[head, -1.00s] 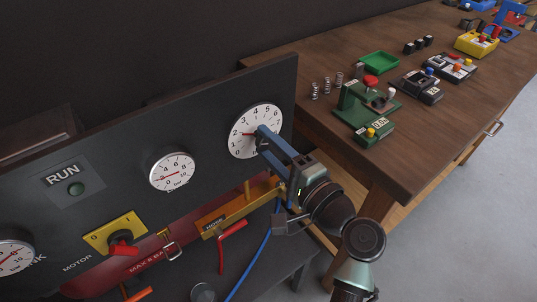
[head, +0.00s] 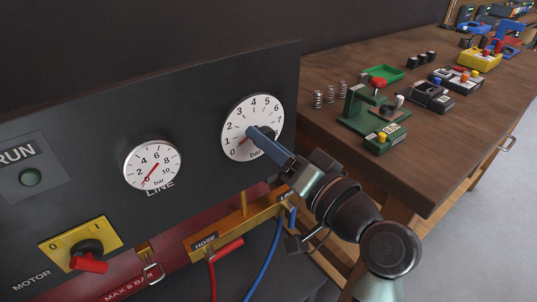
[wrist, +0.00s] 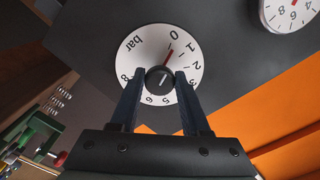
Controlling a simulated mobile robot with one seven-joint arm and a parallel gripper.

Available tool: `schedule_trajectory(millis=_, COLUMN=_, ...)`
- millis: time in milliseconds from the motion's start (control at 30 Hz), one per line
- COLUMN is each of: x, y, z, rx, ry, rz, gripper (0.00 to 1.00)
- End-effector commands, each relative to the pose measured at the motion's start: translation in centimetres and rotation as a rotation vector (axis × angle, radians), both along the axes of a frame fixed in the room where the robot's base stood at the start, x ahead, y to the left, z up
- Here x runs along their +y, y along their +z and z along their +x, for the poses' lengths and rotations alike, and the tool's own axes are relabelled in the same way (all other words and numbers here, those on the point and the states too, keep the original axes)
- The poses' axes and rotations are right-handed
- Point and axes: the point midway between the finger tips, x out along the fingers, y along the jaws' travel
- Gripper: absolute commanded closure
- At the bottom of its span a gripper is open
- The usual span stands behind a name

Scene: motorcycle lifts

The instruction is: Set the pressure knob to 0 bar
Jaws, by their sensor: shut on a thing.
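The pressure knob (wrist: 158,80) is black and round, with a white mark, at the centre of a white dial (head: 237,115) marked in bar. In the wrist view the dial's red pointer (wrist: 168,54) points at or very close to 0. The head view also shows it (head: 240,145) slanting down-left to the 0. My gripper (wrist: 159,77) is shut on the knob, one finger on each side. In the head view my gripper (head: 258,137) reaches the dial from the right and hides most of the knob.
A smaller line gauge (head: 152,163) reads near 0. A workbench (head: 420,160) with fixtures stands to the right.

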Motion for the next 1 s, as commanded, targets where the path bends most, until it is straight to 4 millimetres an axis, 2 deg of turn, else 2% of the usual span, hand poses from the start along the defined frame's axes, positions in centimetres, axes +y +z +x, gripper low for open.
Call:
schedule_trajectory(millis=333, x=-0.01, y=-0.23, z=0.01, rx=-0.073, ry=0.001, rz=-0.104, gripper=1.00)
schedule_trajectory(millis=833, x=-0.01, y=-0.11, z=0.01, rx=-0.083, ry=0.001, rz=-0.119, gripper=1.00)
schedule_trajectory(millis=867, x=-0.02, y=-0.12, z=0.01, rx=-0.083, ry=0.001, rz=-0.119, gripper=0.52)
schedule_trajectory(millis=1000, x=-0.02, y=-0.11, z=0.01, rx=-0.083, ry=0.001, rz=-0.118, gripper=0.27)
